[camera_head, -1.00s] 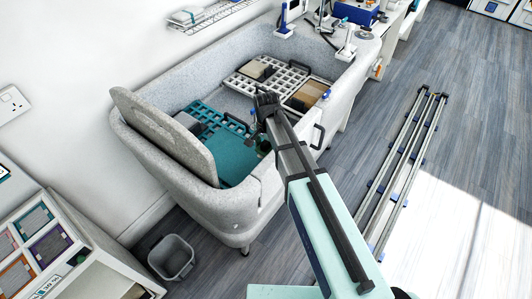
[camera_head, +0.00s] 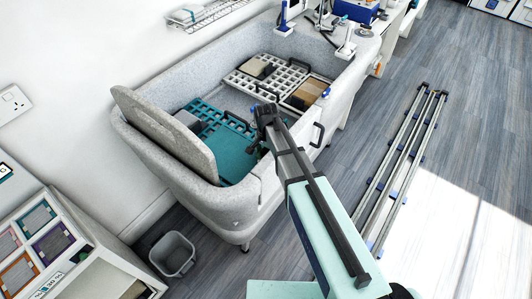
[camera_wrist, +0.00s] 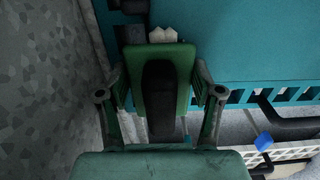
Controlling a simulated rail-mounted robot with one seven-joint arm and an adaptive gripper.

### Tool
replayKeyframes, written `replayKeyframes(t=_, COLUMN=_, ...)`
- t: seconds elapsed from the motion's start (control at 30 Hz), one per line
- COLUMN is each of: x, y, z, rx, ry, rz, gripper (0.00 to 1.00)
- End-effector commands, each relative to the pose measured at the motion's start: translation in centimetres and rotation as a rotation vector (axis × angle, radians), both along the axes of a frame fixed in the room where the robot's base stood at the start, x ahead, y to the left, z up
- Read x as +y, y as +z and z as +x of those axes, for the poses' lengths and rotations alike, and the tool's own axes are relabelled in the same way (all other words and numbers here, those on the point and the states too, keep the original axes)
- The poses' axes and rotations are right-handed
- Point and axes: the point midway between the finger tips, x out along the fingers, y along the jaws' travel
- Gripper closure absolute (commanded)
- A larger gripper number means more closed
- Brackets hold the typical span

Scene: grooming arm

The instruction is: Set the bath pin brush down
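My gripper (camera_head: 259,143) hangs over the front wall of the grey tub, above its near end. A dark green piece shows below its tip and is small there. In the wrist view, the fingers of my gripper (camera_wrist: 162,88) stand on both sides of a dark green block with a black middle strip. I take this block to be the bath pin brush (camera_wrist: 188,62), held between the fingers. Its pins are hidden, and two pale tips show just beyond it. The teal tray (camera_head: 235,164) lies under and beyond it, with a bare flat part and a slotted part.
The grey tub (camera_head: 228,200) has a raised padded back (camera_head: 165,130) close left of my gripper. A white slotted tray (camera_head: 240,80) and a tan-lined tray (camera_head: 308,92) lie farther back. A grey bin (camera_head: 172,252) stands on the floor.

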Motion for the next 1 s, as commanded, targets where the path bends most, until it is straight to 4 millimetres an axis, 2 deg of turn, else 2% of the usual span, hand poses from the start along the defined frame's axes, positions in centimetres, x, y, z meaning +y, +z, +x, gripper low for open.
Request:
replayKeyframes(t=0.03, x=0.0, y=0.0, z=0.0, rx=0.0, ry=0.0, rz=0.0, gripper=0.2)
replayKeyframes(t=0.07, x=0.0, y=0.0, z=0.0, rx=0.0, ry=0.0, rz=0.0, gripper=0.1)
replayKeyframes(t=0.57, x=0.0, y=0.7, z=0.0, rx=0.0, ry=0.0, rz=0.0, gripper=0.09)
replayKeyframes(t=0.77, x=0.0, y=2.8, z=-0.1, rx=-0.002, ry=0.0, rz=0.001, gripper=0.09)
replayKeyframes(t=1.0, x=0.0, y=6.9, z=0.0, rx=-0.003, ry=0.0, rz=0.001, gripper=0.09)
